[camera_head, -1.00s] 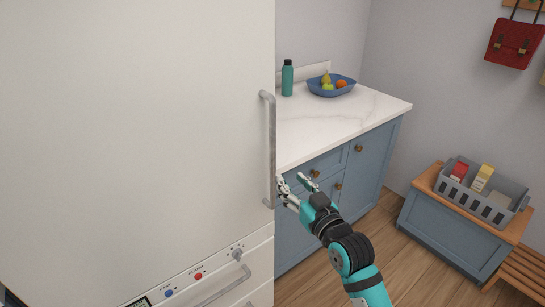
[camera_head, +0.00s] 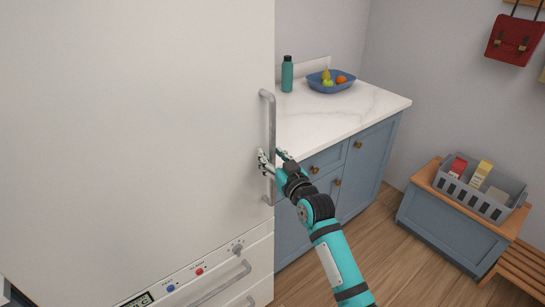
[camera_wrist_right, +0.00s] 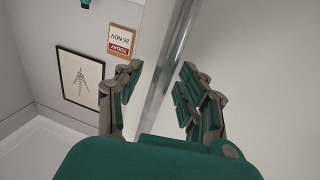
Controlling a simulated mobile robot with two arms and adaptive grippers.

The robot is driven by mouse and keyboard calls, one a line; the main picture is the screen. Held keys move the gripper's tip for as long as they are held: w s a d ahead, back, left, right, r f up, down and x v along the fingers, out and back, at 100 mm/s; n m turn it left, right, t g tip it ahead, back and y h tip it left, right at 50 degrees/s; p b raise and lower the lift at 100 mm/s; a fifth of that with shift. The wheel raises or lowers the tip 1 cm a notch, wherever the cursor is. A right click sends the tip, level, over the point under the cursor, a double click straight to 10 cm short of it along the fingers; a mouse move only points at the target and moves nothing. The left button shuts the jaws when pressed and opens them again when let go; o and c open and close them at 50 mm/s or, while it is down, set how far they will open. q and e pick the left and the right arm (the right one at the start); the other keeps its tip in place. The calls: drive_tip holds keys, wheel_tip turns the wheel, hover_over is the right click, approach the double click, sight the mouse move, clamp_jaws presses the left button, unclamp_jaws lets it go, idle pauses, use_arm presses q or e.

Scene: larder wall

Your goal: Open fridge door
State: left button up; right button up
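The white fridge door (camera_head: 130,120) fills the left of the head view and looks shut. Its long vertical metal handle (camera_head: 270,110) runs near the door's right edge. My right gripper (camera_head: 272,157) is at the lower half of the handle, with one finger on each side of it. In the right wrist view the fingers of my gripper (camera_wrist_right: 158,88) are spread apart, and the handle bar (camera_wrist_right: 172,62) passes between them with gaps showing. My left gripper is not in view.
Below the door is a control panel with knobs (camera_head: 198,271) and a lower drawer handle (camera_head: 222,284). To the right stands a blue cabinet (camera_head: 365,165) with a marble top (camera_head: 355,112). A grey crate (camera_head: 470,200) sits on a low bench further right.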

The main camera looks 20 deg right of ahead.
clamp_jaws()
drive_tip(key=shift+f, duration=0.15)
idle(0.4)
